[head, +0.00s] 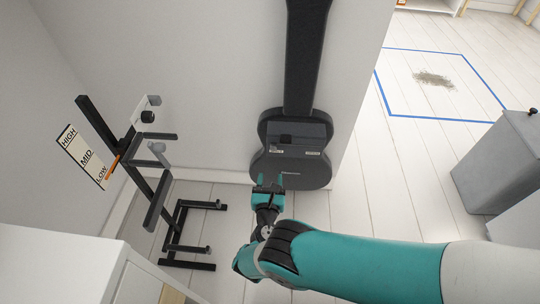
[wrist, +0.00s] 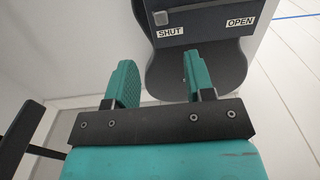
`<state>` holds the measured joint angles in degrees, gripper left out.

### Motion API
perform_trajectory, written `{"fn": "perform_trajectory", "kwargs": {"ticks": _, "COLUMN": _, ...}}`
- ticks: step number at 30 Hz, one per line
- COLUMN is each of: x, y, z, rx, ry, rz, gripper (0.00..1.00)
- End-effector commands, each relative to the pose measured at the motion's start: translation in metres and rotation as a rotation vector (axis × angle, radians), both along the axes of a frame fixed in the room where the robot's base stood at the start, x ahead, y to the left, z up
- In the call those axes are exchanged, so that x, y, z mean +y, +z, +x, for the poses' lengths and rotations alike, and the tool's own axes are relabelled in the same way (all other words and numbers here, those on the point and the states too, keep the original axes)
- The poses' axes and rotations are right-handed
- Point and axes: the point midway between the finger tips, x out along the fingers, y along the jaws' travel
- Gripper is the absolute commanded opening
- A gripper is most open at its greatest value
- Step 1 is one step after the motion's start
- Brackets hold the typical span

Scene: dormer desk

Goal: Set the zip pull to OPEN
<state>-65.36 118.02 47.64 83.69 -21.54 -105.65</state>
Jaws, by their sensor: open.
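A dark guitar-shaped case (head: 305,70) stands against the white wall, with a pocket (head: 310,132) on its lower body. The small dark zip pull (head: 286,139) is on the pocket. In the wrist view the zip pull (wrist: 161,18) sits at the left, just above the SHUT label (wrist: 170,32). The OPEN label (wrist: 240,22) is farther right, with a slot line running toward it. My gripper (head: 268,182) is open and empty, in front of the case's lower body and below the pull. In the wrist view my gripper's two teal fingers (wrist: 159,75) are apart, touching nothing visible.
A black stand (head: 150,185) with arms is at the left, beside a HIGH/MID/LOW scale (head: 84,157). A white cabinet (head: 90,270) fills the lower left. A grey bin (head: 505,165) is at the right.

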Motion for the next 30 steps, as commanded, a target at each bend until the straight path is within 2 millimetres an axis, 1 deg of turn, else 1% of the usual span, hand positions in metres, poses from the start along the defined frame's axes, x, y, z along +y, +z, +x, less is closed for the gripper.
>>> {"fn": "perform_trajectory", "kwargs": {"ticks": 1, "x": -0.001, "y": -0.007, "z": 0.008, "rx": 0.0, "ry": -0.002, "rz": 0.0, "gripper": 0.49}}
{"fn": "perform_trajectory", "kwargs": {"ticks": 7, "x": -0.003, "y": -0.006, "z": 0.039, "rx": -0.009, "ry": 0.0, "rz": 0.002, "gripper": 0.49}}
{"fn": "perform_trajectory", "kwargs": {"ticks": 10, "x": 0.001, "y": -0.007, "z": 0.042, "rx": -0.01, "ry": 0.004, "rz": 0.001, "gripper": 0.49}}
{"fn": "perform_trajectory", "kwargs": {"ticks": 18, "x": 0.002, "y": -0.007, "z": 0.056, "rx": -0.009, "ry": 0.004, "rz": 0.001, "gripper": 0.49}}
{"fn": "perform_trajectory", "kwargs": {"ticks": 26, "x": -0.002, "y": -0.005, "z": 0.067, "rx": -0.003, "ry": 0.003, "rz": 0.002, "gripper": 0.49}}
{"fn": "perform_trajectory", "kwargs": {"ticks": 27, "x": -0.003, "y": -0.004, "z": 0.077, "rx": -0.008, "ry": 0.001, "rz": 0.006, "gripper": 0.49}}
{"fn": "perform_trajectory", "kwargs": {"ticks": 30, "x": -0.004, "y": -0.003, "z": 0.095, "rx": -0.01, "ry": 0.002, "rz": 0.005, "gripper": 0.49}}
